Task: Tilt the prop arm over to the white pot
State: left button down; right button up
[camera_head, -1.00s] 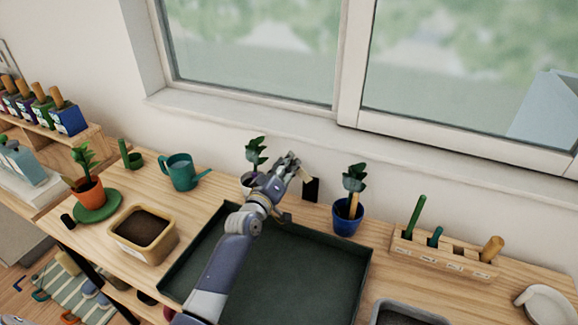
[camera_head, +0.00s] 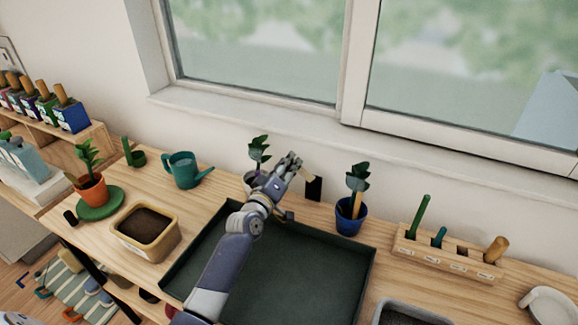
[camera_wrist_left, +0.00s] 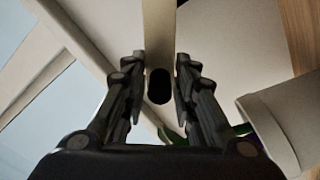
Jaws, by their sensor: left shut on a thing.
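My left gripper (camera_head: 291,164) is at the back of the bench, between the white pot and the blue pot. It is shut on the prop arm, a pale flat strip (camera_head: 307,175) next to a dark upright block (camera_head: 313,189). In the left wrist view the prop arm (camera_wrist_left: 158,35) runs between the two fingers, with a black rounded spot near its end. The white pot (camera_head: 248,180) holds a leafy plant (camera_head: 259,150) and is partly hidden behind my left wrist. In the left wrist view the pot's pale wall (camera_wrist_left: 278,125) shows at the right. My right gripper is not in view.
A blue pot (camera_head: 347,222) with a plant stands right of the dark block. A dark tray (camera_head: 315,285) lies under my left arm. A teal watering can (camera_head: 183,172) stands to the left, a tool rack (camera_head: 450,257) to the right. The window wall rises behind.

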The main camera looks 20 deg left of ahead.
pick_arm(q)
jog(key=shift+s+a+f, duration=0.15)
jog(key=shift+a+f, duration=0.15)
jog(key=shift+f, duration=0.3)
jog(key=c, duration=1.5)
grip_release()
jog(key=shift+a, duration=0.1)
jog(key=shift+r, duration=0.2)
jog(key=s, duration=1.2)
jog(key=shift+a, duration=0.1)
jog(key=shift+w, duration=0.1)
